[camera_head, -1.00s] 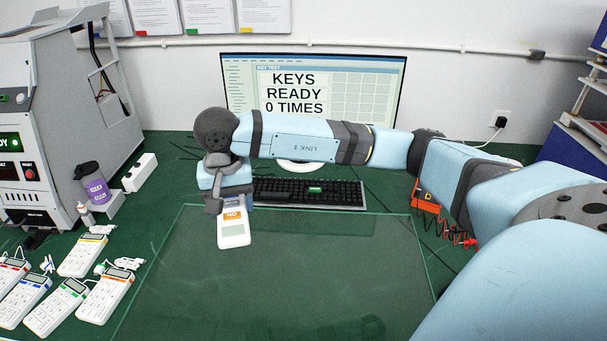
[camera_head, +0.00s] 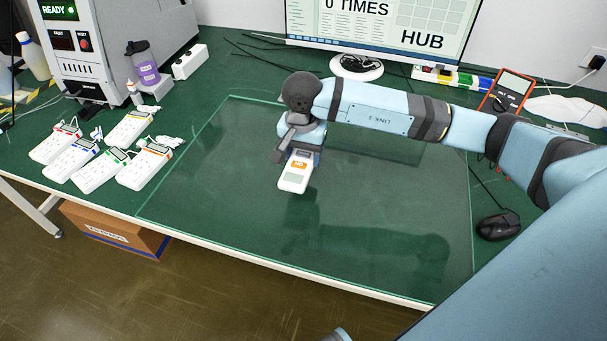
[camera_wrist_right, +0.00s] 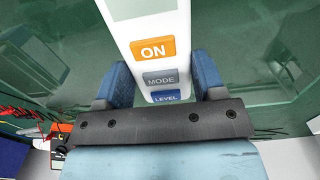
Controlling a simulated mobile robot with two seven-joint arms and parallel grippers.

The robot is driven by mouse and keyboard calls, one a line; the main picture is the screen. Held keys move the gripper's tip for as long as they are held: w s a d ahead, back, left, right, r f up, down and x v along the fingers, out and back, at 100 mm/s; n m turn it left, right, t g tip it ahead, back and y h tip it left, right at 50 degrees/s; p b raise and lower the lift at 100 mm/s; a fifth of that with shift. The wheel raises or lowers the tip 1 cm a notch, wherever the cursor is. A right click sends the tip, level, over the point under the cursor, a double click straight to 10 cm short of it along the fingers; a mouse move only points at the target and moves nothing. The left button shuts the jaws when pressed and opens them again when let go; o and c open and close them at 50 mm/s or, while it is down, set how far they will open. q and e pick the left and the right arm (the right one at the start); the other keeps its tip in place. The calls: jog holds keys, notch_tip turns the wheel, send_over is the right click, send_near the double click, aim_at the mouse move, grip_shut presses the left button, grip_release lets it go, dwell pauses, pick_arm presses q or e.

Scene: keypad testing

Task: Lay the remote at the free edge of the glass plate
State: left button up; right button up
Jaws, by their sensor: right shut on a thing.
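The remote (camera_head: 295,172) is white with an orange ON button (camera_wrist_right: 153,48) and grey and blue MODE and LEVEL buttons below it. My right gripper (camera_head: 300,146) is shut on the remote, with one blue finger on each side of it in the wrist view (camera_wrist_right: 158,82). The remote appears held above the left-middle part of the clear glass plate (camera_head: 230,215), its free end pointing toward the table's front. I cannot tell its exact height. The plate lies on the green table, its near edge along the table's front edge.
Several white keypads (camera_head: 95,170) lie left of the plate. A purple-labelled bottle (camera_head: 146,68) and a test machine (camera_head: 120,40) stand behind them. A monitor (camera_head: 390,30) is at the back, and a black mouse (camera_head: 497,225) is at the right. The plate's front part is clear.

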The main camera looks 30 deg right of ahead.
notch_tip(320, 180, down, 7)
jog(key=shift+f, duration=0.2)
jog(key=shift+f+b, duration=0.1)
jog(key=shift+b, duration=0.3)
jog(key=o, duration=1)
